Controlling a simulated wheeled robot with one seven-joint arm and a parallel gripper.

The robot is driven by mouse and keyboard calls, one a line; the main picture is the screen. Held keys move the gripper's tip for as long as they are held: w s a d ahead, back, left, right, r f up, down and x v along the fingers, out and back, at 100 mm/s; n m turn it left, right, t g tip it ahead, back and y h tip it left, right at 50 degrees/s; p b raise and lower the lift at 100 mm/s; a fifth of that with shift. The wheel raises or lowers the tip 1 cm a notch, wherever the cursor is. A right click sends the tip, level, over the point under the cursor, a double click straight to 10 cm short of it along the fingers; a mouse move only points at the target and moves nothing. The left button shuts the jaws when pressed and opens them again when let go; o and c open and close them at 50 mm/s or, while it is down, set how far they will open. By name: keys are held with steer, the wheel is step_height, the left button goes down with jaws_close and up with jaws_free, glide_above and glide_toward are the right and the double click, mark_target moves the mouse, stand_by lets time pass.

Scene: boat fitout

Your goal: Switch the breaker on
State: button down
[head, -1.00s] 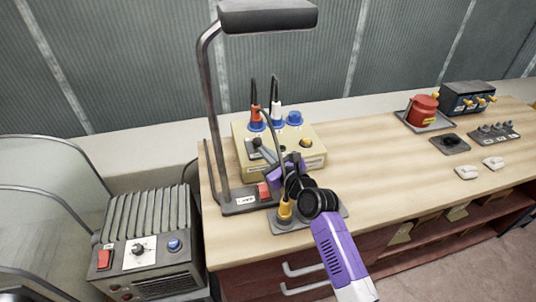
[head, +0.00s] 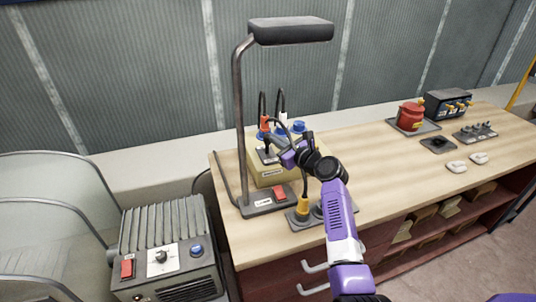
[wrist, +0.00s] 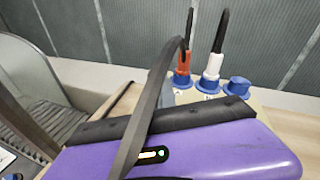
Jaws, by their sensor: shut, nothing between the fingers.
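The beige box (head: 272,175) stands on the bench with a dark plate (head: 266,155) on its top left. The plate seems to be the breaker, but its lever is hidden or too small, so I cannot tell its position. My gripper (head: 272,141) is shut and empty, over the box top beside the plate. I cannot tell whether it touches. In the wrist view its purple body (wrist: 220,145) fills the lower part, and the breaker is out of sight.
An orange plug (head: 265,123), a white plug (wrist: 212,70) and a blue cap (head: 299,127) stand at the box's back. The lamp (head: 290,30) rises left; a yellow plug (head: 303,207) stands in front.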

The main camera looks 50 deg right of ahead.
steer(key=shift+w+d+r+p, duration=0.5)
steer(key=shift+w+r, duration=0.1)
steer(key=shift+w, duration=0.15)
steer(key=shift+w+d+r, duration=0.1)
steer(key=shift+w+d, duration=0.35)
steer(key=shift+w, duration=0.2)
steer(key=shift+w+d+f, duration=0.15)
steer(key=shift+w+d, duration=0.45)
steer(key=shift+w, duration=0.25)
steer(key=shift+w+d+f, duration=0.1)
steer(key=shift+w+d, duration=0.45)
steer(key=shift+w, duration=0.3)
steer(key=v, duration=0.7)
steer(key=shift+s, duration=0.35)
steer(key=shift+a, duration=0.1)
